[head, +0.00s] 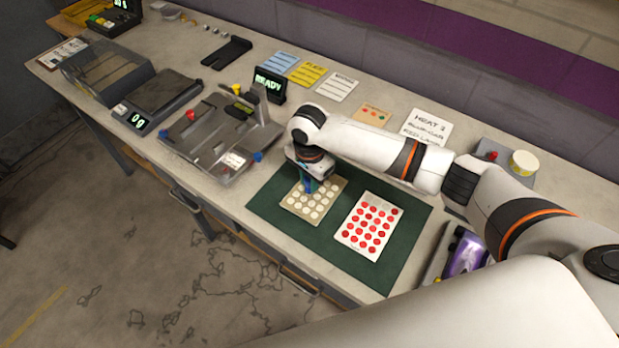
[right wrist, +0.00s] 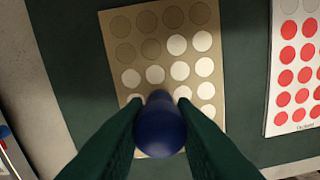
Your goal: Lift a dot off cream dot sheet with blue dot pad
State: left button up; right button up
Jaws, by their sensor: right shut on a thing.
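The cream dot sheet (head: 325,211) lies on a dark green mat (head: 262,199); it also shows in the right wrist view (right wrist: 113,37). It is tan with cream dots in rows. Several places at its upper end are bare tan circles in the wrist view. My right gripper (head: 311,176) is shut on the blue dot pad (right wrist: 160,125), over the sheet's far left part in the head view. The pad hides some dots in the wrist view. Whether its tip touches the sheet, or carries a dot, I cannot tell. My left gripper is not in view.
A white sheet of red dots (head: 369,225) lies to the right on the mat. A grey track fixture (head: 205,140) and a READY display (head: 270,84) stand left of the mat. A purple item (head: 467,253) is at the right. Bare mat surrounds both sheets.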

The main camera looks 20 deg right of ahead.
jog(key=shift+f, duration=0.4)
jog(key=shift+s+f+p, duration=0.15)
jog(key=shift+p, duration=0.35)
dwell(2.4)
notch_tip(320, 180, up, 7)
jog(key=p, duration=0.9)
jog(key=shift+r, duration=0.2)
jog(key=shift+f, duration=0.1)
dwell(0.4)
